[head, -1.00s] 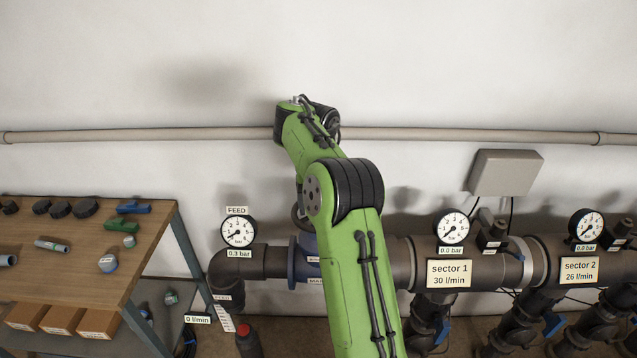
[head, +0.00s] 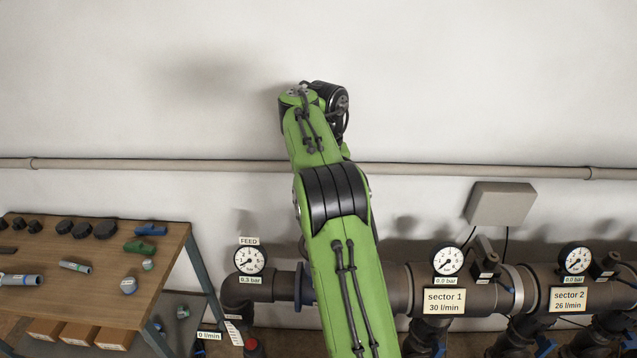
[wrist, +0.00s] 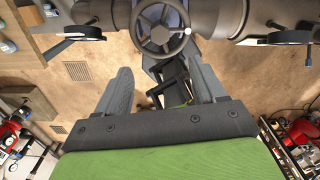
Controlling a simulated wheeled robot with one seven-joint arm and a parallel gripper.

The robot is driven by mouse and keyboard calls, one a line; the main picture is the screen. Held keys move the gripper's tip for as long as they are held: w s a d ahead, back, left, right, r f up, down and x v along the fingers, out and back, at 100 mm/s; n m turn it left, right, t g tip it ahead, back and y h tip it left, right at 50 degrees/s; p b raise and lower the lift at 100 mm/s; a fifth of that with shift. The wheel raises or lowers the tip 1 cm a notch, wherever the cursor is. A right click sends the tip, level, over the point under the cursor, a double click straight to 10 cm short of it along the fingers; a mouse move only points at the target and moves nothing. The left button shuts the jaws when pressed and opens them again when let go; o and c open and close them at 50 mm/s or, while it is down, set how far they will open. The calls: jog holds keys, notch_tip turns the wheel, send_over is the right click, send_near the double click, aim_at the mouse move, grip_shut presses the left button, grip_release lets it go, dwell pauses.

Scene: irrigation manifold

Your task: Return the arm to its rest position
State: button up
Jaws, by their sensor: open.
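My green arm rises through the middle of the head view, in front of the pipe manifold, with its wrist end up against the white wall area above the wall pipe. My gripper is hidden in the head view. In the wrist view my gripper (wrist: 163,95) shows two grey fingers spread wide apart with nothing between them. Beyond the fingers are a handwheel (wrist: 160,27) on the manifold pipe and the brown floor. The fingers appear apart from the handwheel.
A wooden bench (head: 100,285) with fittings stands at the left. The manifold carries the FEED gauge (head: 249,260), the sector 1 sign (head: 444,301) and the sector 2 sign (head: 569,299). A wall pipe (head: 440,170) and a grey box (head: 500,203) are behind. The upper wall is clear.

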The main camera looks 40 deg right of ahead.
jog(key=s+a+r+n+t+h, duration=0.1)
jog(key=s+a+r+n, duration=0.5)
jog(key=n, duration=0.6)
jog(key=s+a+r+n+t+h, duration=0.1)
jog(key=s+a+r+n+t, duration=0.15)
jog(key=s+a+n, duration=0.5)
jog(key=s+a+f+n+t+y, duration=0.1)
jog(key=s+a+f+n, duration=0.2)
jog(key=s+n, duration=0.3)
jog(key=s+a+f+n+t+y, duration=0.1)
jog(key=s+a+f+n, duration=0.3)
jog(key=n, duration=1.2)
jog(key=shift+s+a, duration=0.25)
jog(key=shift+s, duration=0.9)
jog(key=shift+f, duration=0.1)
